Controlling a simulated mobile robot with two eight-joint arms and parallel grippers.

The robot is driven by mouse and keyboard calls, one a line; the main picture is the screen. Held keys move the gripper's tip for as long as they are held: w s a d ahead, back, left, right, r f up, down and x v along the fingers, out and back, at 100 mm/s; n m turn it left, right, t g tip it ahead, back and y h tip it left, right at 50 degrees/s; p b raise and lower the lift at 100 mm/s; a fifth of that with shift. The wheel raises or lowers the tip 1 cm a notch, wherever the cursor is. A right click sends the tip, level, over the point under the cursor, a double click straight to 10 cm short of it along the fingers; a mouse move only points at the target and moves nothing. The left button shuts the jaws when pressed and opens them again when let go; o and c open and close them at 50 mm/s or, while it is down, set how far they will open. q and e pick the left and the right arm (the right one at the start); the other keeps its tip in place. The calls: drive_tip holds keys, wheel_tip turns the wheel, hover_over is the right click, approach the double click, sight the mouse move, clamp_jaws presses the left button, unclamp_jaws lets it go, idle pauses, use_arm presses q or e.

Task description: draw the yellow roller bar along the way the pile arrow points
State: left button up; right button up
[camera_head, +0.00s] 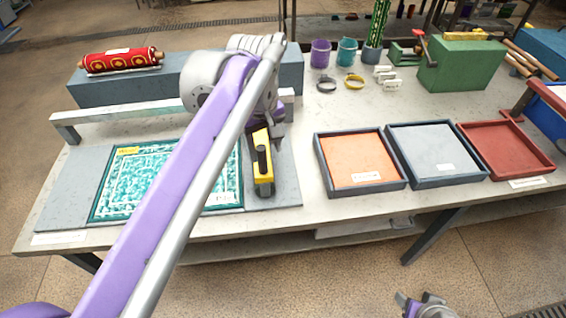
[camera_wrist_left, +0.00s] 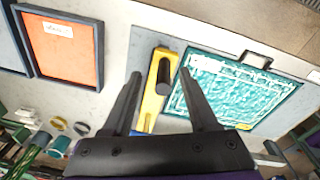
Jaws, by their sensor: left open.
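The yellow roller bar (camera_head: 263,180) lies on the grey board at the right edge of the teal rug (camera_head: 228,185), its length across the board. A black handle sits on top of it. The bar also shows in the left wrist view (camera_wrist_left: 152,108). My left gripper (camera_head: 270,138) is above the bar's far end. In the left wrist view it is open (camera_wrist_left: 160,85), with bar and handle between its fingers and no grip visible. My arm hides part of the rug. A yellow label (camera_head: 127,151) is at the rug's far-left corner; I cannot make out an arrow. My right gripper (camera_head: 425,304) is low, off the table.
A low pale rail (camera_head: 120,115) and a grey block (camera_head: 125,92) with a rolled red rug (camera_head: 120,60) stand behind the rug. An orange-lined tray (camera_head: 352,158), a grey tray (camera_head: 435,150) and a red tray (camera_head: 507,148) stand to the right.

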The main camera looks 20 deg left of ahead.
sight(262, 160)
use_arm(q)
drive_tip(key=r+n, duration=0.1)
drive_tip(key=w+a+r+n, duration=0.1)
drive_tip(key=a+r+g, duration=0.1)
drive_tip(key=shift+w+a+r+n, duration=0.15)
drive_tip(key=shift+w+a+n, duration=0.15)
drive_tip(key=shift+n, duration=0.1)
drive_tip(key=shift+w+a, duration=0.1)
drive_tip(key=f, duration=0.7)
drive_tip(key=f+b, duration=0.1)
drive_tip(key=f, duration=0.2)
drive_tip(key=shift+d+f, duration=0.25)
drive_tip(key=shift+f, duration=0.05)
clamp_jaws()
idle(0.5)
